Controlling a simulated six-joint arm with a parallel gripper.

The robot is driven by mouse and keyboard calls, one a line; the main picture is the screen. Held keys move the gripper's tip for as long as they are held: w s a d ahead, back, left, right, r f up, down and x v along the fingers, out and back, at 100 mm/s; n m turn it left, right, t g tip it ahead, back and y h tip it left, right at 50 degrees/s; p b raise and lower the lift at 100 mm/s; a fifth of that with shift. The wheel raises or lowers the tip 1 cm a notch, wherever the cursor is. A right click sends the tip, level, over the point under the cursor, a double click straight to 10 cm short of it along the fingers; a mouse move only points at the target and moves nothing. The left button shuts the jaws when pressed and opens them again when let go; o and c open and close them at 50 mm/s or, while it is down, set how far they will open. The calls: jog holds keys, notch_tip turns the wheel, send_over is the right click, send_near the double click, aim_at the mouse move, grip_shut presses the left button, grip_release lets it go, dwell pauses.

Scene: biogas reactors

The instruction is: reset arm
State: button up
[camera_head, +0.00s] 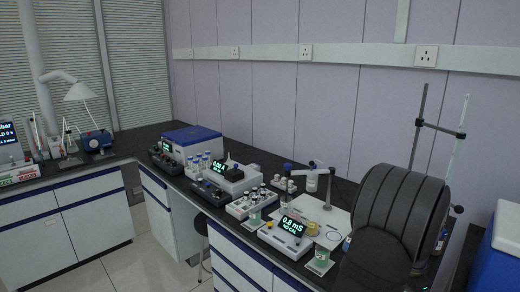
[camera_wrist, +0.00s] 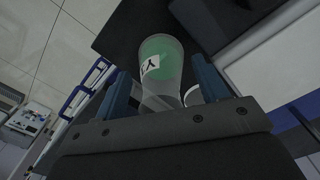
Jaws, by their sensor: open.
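My gripper (camera_wrist: 160,66) shows in the wrist view as two blue fingers spread apart above a dark grey mount. A clear beaker (camera_wrist: 160,60) with green liquid and a white label shows between and beyond the fingers. The fingers are open, and I cannot tell whether either touches the glass. In the head view my gripper cannot be made out. Two small beakers with green contents stand along the front of the dark bench there, one at the near end (camera_head: 320,262) and one further left (camera_head: 255,220). I cannot tell which one the wrist view shows.
A conductivity meter (camera_head: 292,227) reading 0.8 mS stands beside the near beaker. A rack of vials (camera_head: 250,204), a blue-lidded box (camera_head: 191,138) and a stand with rods (camera_head: 440,130) crowd the bench. A blue container (camera_head: 498,255) is at the right edge. Floor (camera_head: 150,262) is clear at lower left.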

notch_tip(320, 180, up, 5)
jog(key=shift+w+f, duration=0.1)
jog(key=shift+f, duration=0.1)
jog(key=s+d+r, duration=0.3)
jog(key=s+r, duration=0.4)
jog(key=s, duration=0.4)
jog(key=w+d+r, duration=0.1)
jog(key=w+r, duration=0.1)
jog(key=w, duration=0.6)
jog(key=w+d+r, duration=0.1)
jog(key=w+r, duration=0.1)
jog(key=w, duration=0.6)
jog(key=shift+m, duration=0.3)
jog(key=shift+w+a+f, duration=0.85)
jog(key=shift+w+f, duration=0.6)
jog(key=shift+w, duration=0.35)
jog(key=shift+w+a+f, duration=0.85)
jog(key=shift+w+f, duration=0.55)
jog(key=shift+w, duration=0.35)
jog(key=shift+w+a+f, duration=0.85)
jog(key=shift+w+f, duration=0.6)
jog(key=shift+w, duration=0.35)
jog(key=shift+o, duration=0.4)
